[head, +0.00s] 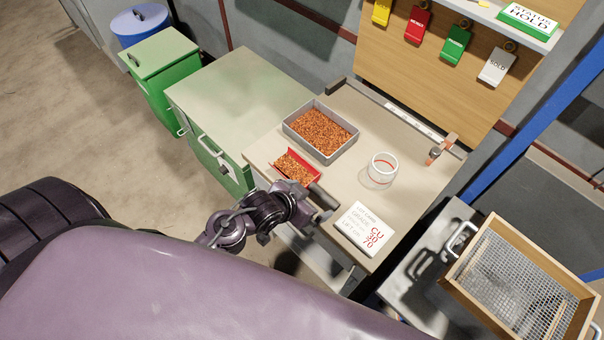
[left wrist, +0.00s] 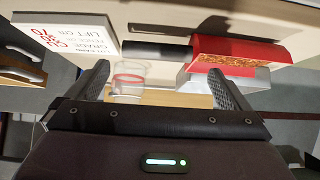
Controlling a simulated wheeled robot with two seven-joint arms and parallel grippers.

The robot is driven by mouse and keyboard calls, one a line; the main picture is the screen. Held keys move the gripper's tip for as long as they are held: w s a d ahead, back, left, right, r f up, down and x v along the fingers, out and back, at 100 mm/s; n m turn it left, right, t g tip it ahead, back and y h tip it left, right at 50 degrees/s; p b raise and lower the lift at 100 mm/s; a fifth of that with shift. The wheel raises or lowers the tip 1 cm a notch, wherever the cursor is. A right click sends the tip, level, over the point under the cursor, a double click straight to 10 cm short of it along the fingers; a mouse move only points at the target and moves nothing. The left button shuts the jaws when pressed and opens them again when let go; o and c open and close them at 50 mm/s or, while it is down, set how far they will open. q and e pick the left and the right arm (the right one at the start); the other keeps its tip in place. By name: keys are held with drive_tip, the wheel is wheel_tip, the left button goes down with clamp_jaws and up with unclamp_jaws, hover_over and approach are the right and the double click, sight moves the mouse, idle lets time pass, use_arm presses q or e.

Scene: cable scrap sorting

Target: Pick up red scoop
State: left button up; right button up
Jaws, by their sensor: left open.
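The red scoop (head: 299,165) lies on the pale worktop near its front edge, filled with copper-coloured granules. Its dark handle (head: 323,197) points toward my left gripper (head: 315,213). My left gripper is open and empty, close to the handle at the worktop's front edge. In the left wrist view the red scoop (left wrist: 240,48) shows at upper right, and its black handle (left wrist: 158,50) appears across the gap, just beyond the fingertips of my left gripper (left wrist: 158,70). I see no contact between fingers and handle. My right gripper is not in view.
A grey tray of copper granules (head: 346,150) stands behind the scoop. A clear cup (head: 382,168) and a white label card (head: 362,231) are to the right. A mesh sieve (head: 487,232) is at lower right. A green cabinet (head: 228,110) adjoins the worktop on the left.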

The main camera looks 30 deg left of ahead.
sight(321, 196)
use_arm(q)
drive_tip(key=shift+w+f, duration=0.5)
drive_tip(key=shift+w, duration=0.05)
drive_tip(key=x, duration=0.3)
drive_tip(key=p+x, duration=0.1)
drive_tip(key=x, duration=0.1)
drive_tip(key=shift+w+d+f, duration=0.1)
drive_tip(key=shift+d+f, duration=0.15)
drive_tip(key=shift+d, duration=0.1)
drive_tip(key=c, duration=0.9)
drive_tip(key=shift+r, duration=0.1)
drive_tip(key=shift+c, duration=0.5)
